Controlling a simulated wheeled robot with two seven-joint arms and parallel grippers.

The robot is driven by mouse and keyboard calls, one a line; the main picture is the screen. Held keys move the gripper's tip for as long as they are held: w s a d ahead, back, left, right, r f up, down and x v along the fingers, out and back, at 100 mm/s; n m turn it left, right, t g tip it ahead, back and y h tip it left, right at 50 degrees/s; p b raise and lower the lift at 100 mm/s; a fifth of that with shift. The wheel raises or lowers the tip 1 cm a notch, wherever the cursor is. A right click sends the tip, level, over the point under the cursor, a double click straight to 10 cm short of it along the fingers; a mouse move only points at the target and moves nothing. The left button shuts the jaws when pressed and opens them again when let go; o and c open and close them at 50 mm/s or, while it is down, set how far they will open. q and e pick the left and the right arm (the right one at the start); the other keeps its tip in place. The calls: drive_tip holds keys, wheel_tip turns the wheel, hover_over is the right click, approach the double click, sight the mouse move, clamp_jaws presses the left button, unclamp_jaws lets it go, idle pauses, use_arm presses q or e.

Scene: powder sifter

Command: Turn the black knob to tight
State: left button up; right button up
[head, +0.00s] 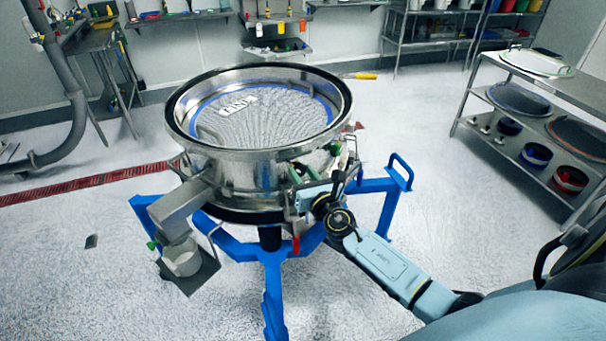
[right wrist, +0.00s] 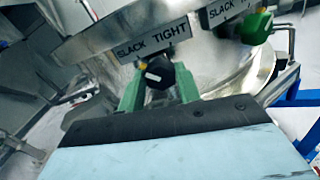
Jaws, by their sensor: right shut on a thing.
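The black knob (right wrist: 158,72) shows in the right wrist view, below a label plate (right wrist: 150,40) reading SLACK on the left and TIGHT on the right. A pale mark shows on the knob's face. My right gripper (right wrist: 157,84) has its green fingers on either side of the knob and is shut on it. In the head view my right gripper (head: 298,172) is at the front right side of the round metal sifter (head: 235,170), and the knob cannot be made out there. My left gripper is not in view.
A green knob (right wrist: 257,27) with its own label is close by on the right. The sifter stands on a blue frame (head: 272,285). A white container (head: 183,260) is under its spout. A metal shelf rack (head: 545,125) stands at right.

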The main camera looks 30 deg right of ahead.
drive_tip(key=shift+m, duration=0.3)
drive_tip(key=m+b, duration=0.1)
drive_tip(key=m, duration=0.2)
drive_tip(key=shift+f+m+b, duration=0.1)
drive_tip(key=shift+m+b, duration=0.3)
drive_tip(key=m+b, duration=0.1)
drive_tip(key=m, duration=0.3)
drive_tip(key=shift+d+m, duration=0.1)
drive_tip(key=shift+m, duration=0.2)
drive_tip(key=m, duration=0.4)
drive_tip(key=shift+m, duration=2.4)
drive_tip(key=o, duration=1)
drive_tip(key=shift+c, duration=0.2)
